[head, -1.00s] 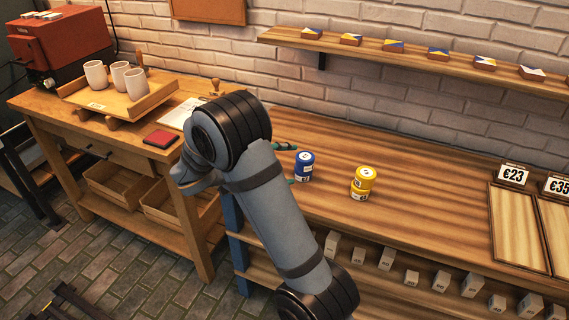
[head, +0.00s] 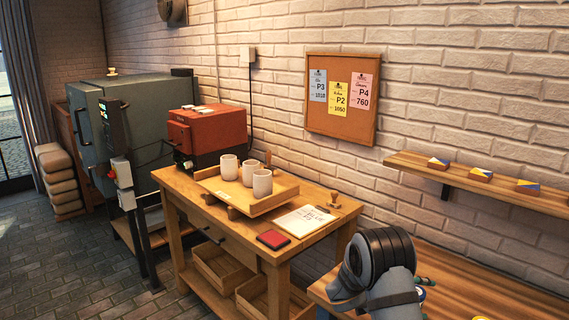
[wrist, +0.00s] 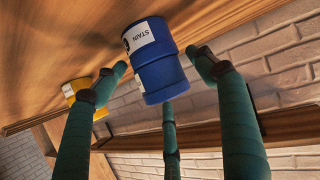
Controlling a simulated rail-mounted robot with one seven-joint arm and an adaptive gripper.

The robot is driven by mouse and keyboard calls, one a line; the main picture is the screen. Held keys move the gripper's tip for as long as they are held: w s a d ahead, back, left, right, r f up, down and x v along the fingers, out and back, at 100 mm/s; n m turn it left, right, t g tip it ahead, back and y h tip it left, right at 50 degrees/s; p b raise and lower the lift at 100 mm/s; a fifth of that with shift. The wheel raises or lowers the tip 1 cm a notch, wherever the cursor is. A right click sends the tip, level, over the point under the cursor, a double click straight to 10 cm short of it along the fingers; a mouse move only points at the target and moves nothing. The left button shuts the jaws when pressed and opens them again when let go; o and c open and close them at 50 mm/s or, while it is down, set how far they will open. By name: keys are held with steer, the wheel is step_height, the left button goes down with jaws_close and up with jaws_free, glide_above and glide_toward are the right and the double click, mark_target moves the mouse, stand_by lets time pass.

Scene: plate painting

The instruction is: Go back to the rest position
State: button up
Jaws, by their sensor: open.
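My gripper (wrist: 160,78) is open, with teal fingers spread in the wrist view. A blue can labelled STAIN (wrist: 160,72) stands on the wooden bench (wrist: 60,100), which appears tilted there. The can lies between the two front fingertips, with a narrow gap visible on each side; a third finger shows below it. A yellow can (wrist: 75,92) is partly hidden behind the left finger. In the head view my gripper is mostly hidden behind my arm at the lower right, with a bit of teal finger (head: 427,281) showing.
A wooden table (head: 180,185) holds a tray (head: 283,196) with three pale cups, a red pad (head: 273,239) and a paper sheet (head: 303,220). A shelf (head: 420,172) with small painted blocks runs above the bench. A red box (head: 207,133) and grey cabinet (head: 120,130) stand farther left.

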steer(key=shift+a+r+p, duration=0.1)
steer(key=shift+r+p, duration=0.2)
steer(key=shift+p, duration=0.45)
steer(key=shift+r+b, duration=0.35)
steer(key=shift+r, duration=0.1)
steer(key=shift+f, duration=0.1)
